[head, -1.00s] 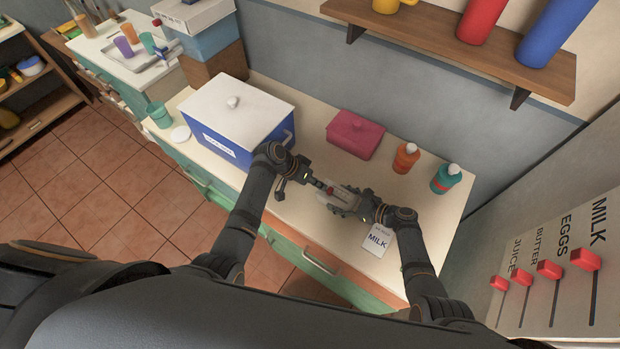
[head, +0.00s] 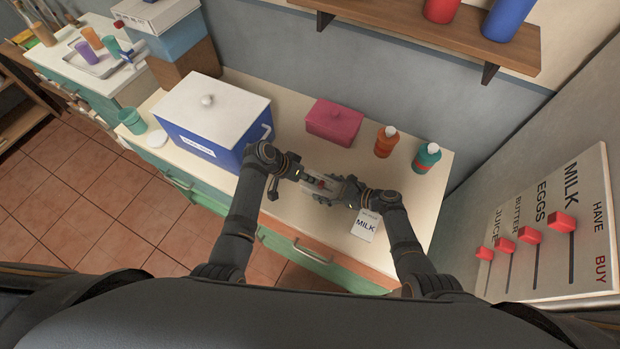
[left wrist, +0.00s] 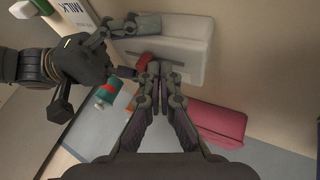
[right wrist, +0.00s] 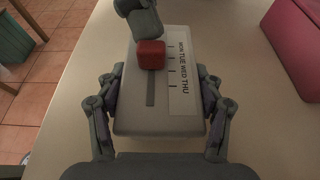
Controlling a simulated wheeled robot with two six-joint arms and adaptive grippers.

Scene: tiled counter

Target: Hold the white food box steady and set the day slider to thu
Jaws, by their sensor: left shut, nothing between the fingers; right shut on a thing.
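The white food box (right wrist: 125,108) lies on the counter, slider face up; it also shows in the left wrist view (left wrist: 185,58). Its red slider knob (right wrist: 151,54) is at the far end of the slot, by the MON and TUE end of the day label (right wrist: 183,80). The exact mark is hard to tell. THU is at the end nearer my right gripper (right wrist: 158,118), whose fingers are shut on the box's two sides. My left gripper (left wrist: 160,72) is shut and empty, its tips close beside the knob on the far side. Contact is unclear.
A blue bin with a white lid (head: 213,108) stands left on the counter. A pink box (head: 334,122), an orange bottle (head: 386,142) and a teal bottle (head: 427,158) stand behind. A milk card (head: 366,226) lies by my right arm. A slider board (head: 560,230) is at right.

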